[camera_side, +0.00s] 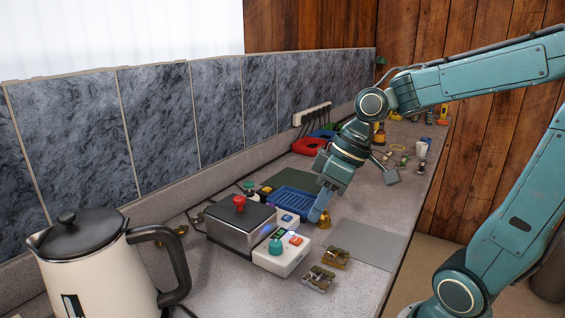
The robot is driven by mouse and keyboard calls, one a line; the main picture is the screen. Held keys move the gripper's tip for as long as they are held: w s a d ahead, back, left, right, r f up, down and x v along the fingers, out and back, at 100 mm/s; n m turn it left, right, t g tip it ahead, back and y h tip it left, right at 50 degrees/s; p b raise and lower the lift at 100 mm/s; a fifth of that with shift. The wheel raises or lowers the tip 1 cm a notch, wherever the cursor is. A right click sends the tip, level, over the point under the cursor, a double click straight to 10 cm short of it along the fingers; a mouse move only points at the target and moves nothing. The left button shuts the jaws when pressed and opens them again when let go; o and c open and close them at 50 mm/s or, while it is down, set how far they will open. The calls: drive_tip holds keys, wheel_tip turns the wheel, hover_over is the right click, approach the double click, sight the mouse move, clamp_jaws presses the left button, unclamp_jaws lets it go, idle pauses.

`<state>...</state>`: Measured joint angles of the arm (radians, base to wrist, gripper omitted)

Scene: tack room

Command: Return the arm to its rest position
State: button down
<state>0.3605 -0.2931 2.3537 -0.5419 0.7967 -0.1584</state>
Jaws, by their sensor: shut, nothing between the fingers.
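My teal arm reaches in from the right side of the side view. My gripper (318,210) hangs at the end of the wrist, pointing down and to the left over the counter. Its fingers are shut with nothing between them. The fingertips are close to the right end of a blue ribbed tray (292,201); I cannot tell whether they touch anything there.
A grey metal box with a red knob (240,222) and a white control unit (281,254) stand left of my gripper. Small brass-coloured parts (334,257) lie in front. A kettle (90,265) is at the near left.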

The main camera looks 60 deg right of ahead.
drive_tip(key=s+d+r+m+t+h, duration=0.1)
drive_tip(key=s+r+m+t+h, duration=0.1)
drive_tip(key=s, duration=0.6)
drive_tip(key=shift+s+r+m+h, duration=0.25)
drive_tip(key=shift+m+h, duration=0.15)
drive_tip(key=shift+h, duration=0.2)
